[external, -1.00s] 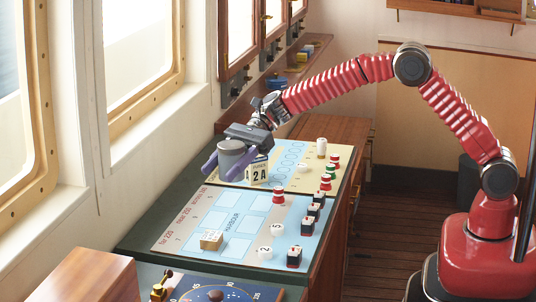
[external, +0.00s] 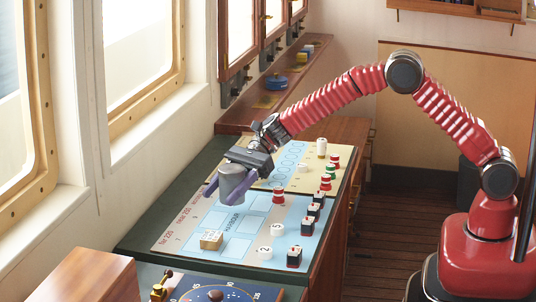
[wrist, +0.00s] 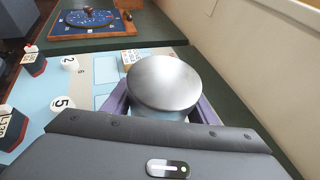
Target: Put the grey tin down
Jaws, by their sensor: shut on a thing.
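The grey tin (external: 231,184) is a plain cylinder, upright in the external view. My gripper (external: 226,187) is shut on it, with purple fingers on either side. They are over the left part of the harbour board (external: 190,232); I cannot tell whether the tin's base touches it. In the wrist view the tin's round metal top (wrist: 165,82) fills the middle between the fingers (wrist: 160,105) and hides the surface beneath it.
A cream block (external: 211,240) lies on the board in front of the tin. White discs (external: 264,253), dark blocks (external: 294,256) and a red piece (external: 278,195) stand to the right. A blue dial panel (external: 215,294) is at the near end. Bare green top (external: 150,226) lies left.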

